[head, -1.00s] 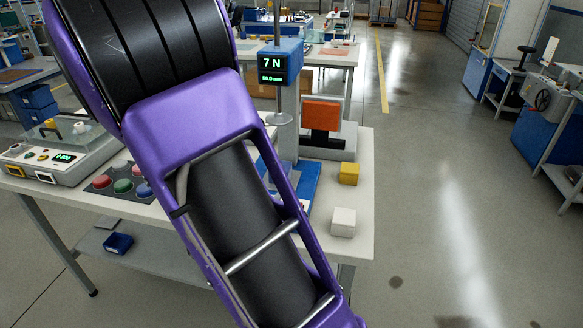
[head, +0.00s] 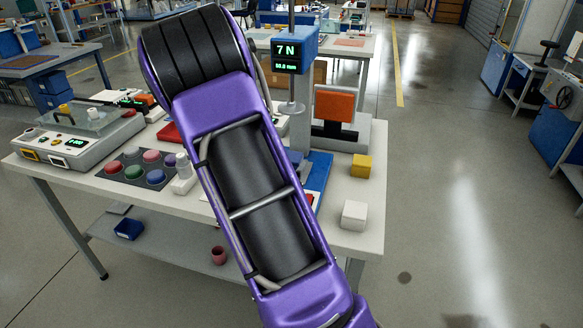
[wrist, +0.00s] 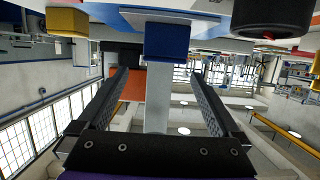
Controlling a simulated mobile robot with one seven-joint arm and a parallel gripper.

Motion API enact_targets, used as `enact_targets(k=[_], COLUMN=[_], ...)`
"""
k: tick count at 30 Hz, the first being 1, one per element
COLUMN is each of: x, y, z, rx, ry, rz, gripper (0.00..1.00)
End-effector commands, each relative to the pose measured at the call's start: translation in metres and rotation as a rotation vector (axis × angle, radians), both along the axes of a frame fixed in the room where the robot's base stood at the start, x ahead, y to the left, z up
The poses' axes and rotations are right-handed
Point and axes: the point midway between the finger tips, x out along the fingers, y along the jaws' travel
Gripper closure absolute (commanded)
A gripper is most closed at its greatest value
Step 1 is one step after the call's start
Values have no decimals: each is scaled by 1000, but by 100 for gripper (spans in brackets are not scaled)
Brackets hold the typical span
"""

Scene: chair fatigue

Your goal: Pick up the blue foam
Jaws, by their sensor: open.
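In the wrist view, where the scene appears upside down, a blue block that looks like the blue foam (wrist: 167,40) sits against the work surface at the top centre. My gripper (wrist: 160,76) is open, its two fingers spread with nothing between them. The block is beyond the fingertips, roughly in line with the gap and towards the picture's top. In the head view my arm covers the middle of the table, so my gripper does not show. The blue foam cannot be made out clearly there.
The table (head: 345,237) carries a yellow block (head: 361,166), a white block (head: 354,215), an orange pad (head: 334,104) and a blue display box (head: 295,50) on a post. Coloured discs (head: 150,155) lie left of my arm. Clear floor lies to the right.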

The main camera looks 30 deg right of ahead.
Motion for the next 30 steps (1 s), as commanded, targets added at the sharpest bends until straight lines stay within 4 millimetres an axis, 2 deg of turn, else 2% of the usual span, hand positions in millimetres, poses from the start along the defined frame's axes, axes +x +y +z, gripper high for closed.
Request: enact_targets(k=[9,13,20,30], x=[29,36,36,36], y=[-25,-32,-32,-32], z=[-17,-19,-20,-20], rx=[0,0,1,1], ry=[-1,-1,-1,-1], rz=[-1,0,1,0], gripper=[0,0,0,61])
